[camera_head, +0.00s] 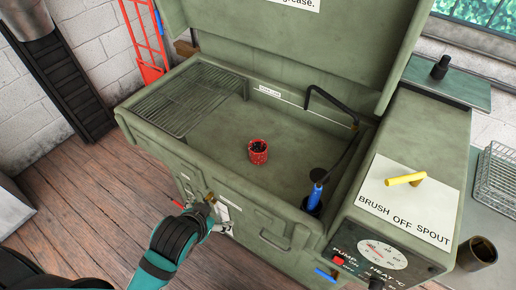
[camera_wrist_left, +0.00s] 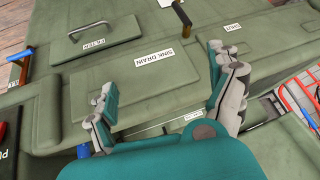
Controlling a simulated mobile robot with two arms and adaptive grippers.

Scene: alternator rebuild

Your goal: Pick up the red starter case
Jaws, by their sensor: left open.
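The red starter case (camera_head: 258,153) is a small, cup-shaped red piece with dark spots and a dark inside. It sits on the basin floor of the green washer (camera_head: 215,138) in the head view. My left gripper (camera_head: 208,207) is outside the washer, in front of its front wall, apart from the case. In the left wrist view my left gripper (camera_wrist_left: 165,68) has its fingers wide apart with nothing between them; it faces green panels, one labelled "SINK DRAIN" (camera_wrist_left: 140,70). The case does not show there. My right gripper is not in view.
A wire rack (camera_head: 190,98) covers the basin's left part. A black bent spout (camera_head: 330,97) and a blue-handled brush (camera_head: 316,190) stand at its right. The raised lid (camera_head: 290,35) is behind. A control box (camera_head: 385,245) is at right. The basin's middle is clear around the case.

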